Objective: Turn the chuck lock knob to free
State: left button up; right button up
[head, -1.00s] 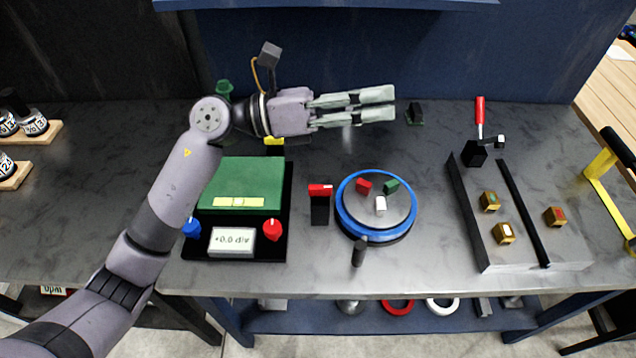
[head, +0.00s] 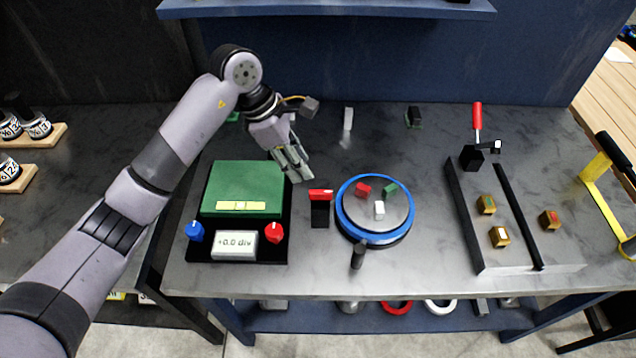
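A green-topped unit (head: 243,186) on a black base stands at the left of the bench. It has a blue knob (head: 195,231), a red knob (head: 273,232) with a light mark, and a display (head: 235,244) reading +0.0 div. No label shows which knob is the chuck lock. A round plate with a blue rim (head: 345,219) stands to its right, carrying red, green and white blocks. My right gripper is out of view.
A black block with a red top (head: 320,194) stands between the unit and the plate. A black handle (head: 358,255) is in front of the plate. A grey fixture (head: 519,255) with several brass cubes and a red-handled clamp (head: 477,117) are at right.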

aim_at(319, 191)
pick_arm(q)
jog(key=p+x, duration=0.2)
jog(key=x, duration=0.8)
jog(key=shift+d+p, duration=0.1)
jog(key=shift+p, duration=0.3)
grip_shut()
